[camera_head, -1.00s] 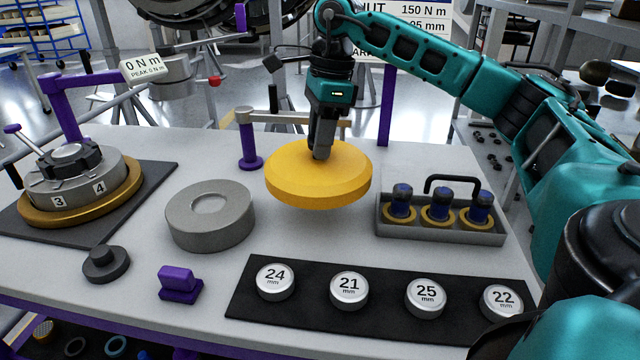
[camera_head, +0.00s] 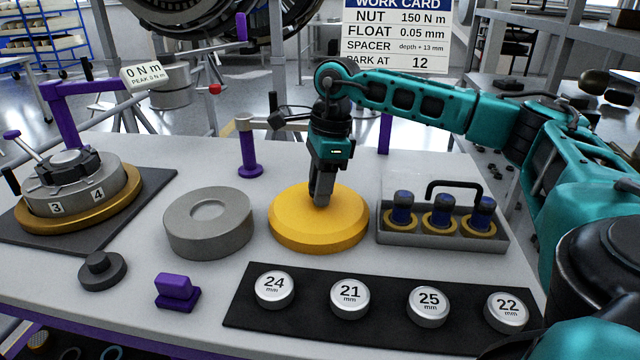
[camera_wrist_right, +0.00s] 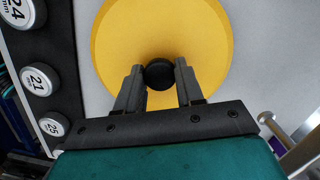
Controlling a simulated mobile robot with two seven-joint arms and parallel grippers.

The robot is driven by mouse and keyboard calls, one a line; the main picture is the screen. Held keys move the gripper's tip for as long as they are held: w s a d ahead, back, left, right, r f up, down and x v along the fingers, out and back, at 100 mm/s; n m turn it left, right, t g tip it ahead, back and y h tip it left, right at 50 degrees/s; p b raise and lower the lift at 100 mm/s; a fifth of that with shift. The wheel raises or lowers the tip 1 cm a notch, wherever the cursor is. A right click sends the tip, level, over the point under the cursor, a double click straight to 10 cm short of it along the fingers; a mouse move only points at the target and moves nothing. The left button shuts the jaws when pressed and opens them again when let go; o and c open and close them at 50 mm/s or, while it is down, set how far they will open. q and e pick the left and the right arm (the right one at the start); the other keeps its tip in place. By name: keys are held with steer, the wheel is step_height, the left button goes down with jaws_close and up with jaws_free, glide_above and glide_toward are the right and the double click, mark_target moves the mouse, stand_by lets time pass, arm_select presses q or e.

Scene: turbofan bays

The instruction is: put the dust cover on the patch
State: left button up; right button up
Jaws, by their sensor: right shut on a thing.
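The yellow round dust cover (camera_head: 296,226) is at the middle of the table, right of the grey ring-shaped part. It looks level and appears to rest on the tabletop. My right gripper (camera_head: 321,198) comes down on it from above. In the right wrist view, the fingers (camera_wrist_right: 160,75) are shut on the black knob at the middle of the cover (camera_wrist_right: 208,40). No separate patch can be made out; whatever lies under the cover is hidden. My left gripper is not in view.
A grey round block (camera_head: 208,238) stands close left of the cover. A tray with blue-topped parts (camera_head: 440,238) is close on the right. A black mat (camera_head: 388,316) with numbered spacers lies in front. A purple post (camera_head: 249,155) stands behind.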

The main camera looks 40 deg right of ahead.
steer(key=o, duration=1.1)
step_height(320, 180, up, 12)
steer(key=d+p, duration=0.1)
steer(key=p, duration=0.1)
steer(key=shift+s+d, duration=0.3)
steer(key=shift+s, duration=0.1)
